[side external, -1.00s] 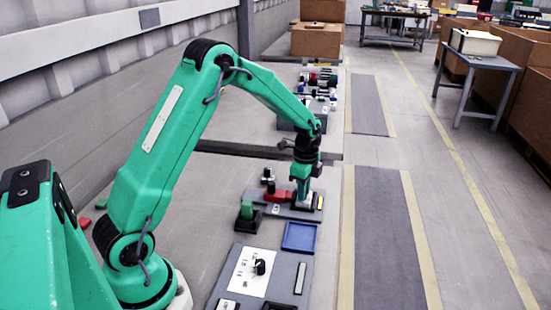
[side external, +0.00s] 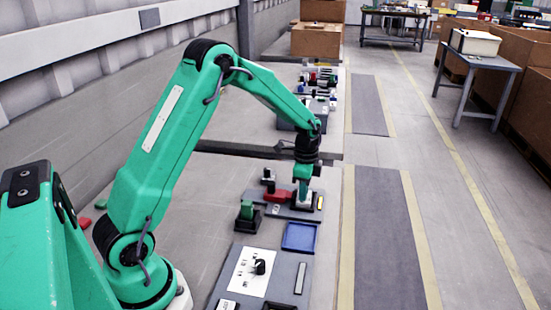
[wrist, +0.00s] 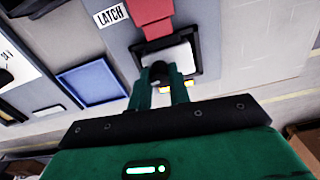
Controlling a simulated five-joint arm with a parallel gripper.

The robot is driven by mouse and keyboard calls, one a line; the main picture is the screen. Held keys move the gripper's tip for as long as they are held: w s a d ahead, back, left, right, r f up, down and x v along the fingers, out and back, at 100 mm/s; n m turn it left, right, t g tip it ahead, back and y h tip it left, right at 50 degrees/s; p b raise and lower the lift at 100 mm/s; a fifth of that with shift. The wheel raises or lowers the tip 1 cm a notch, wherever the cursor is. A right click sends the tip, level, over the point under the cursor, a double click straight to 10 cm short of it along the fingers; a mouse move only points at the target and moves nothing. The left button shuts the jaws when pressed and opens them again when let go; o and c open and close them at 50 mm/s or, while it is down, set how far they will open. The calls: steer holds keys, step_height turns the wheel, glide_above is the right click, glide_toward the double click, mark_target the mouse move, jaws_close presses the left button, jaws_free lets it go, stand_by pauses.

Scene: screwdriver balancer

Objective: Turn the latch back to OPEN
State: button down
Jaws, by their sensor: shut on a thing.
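My gripper (side external: 302,188) points down over the latch fixture on the grey panel. In the wrist view its green fingers (wrist: 165,88) are shut on the small black knob (wrist: 160,70) of the latch. A pale plate in a black frame (wrist: 192,50) lies beneath it. A red part (wrist: 152,14) adjoins the frame and also shows in the side view (side external: 277,195). A LATCH label (wrist: 111,15) sits beside it. The fingers hide part of the knob, and I cannot read an OPEN mark or the latch's exact angle.
A blue tray (side external: 299,237) lies just in front of the latch panel. A green block on a black base (side external: 247,214) stands to the left. A dial panel (side external: 255,270) is nearer the camera. The floor strip at right is clear.

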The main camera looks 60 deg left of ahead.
steer(key=shift+n, duration=5.9)
steer(key=shift+a+n, duration=0.1)
steer(key=shift+n, duration=1.8)
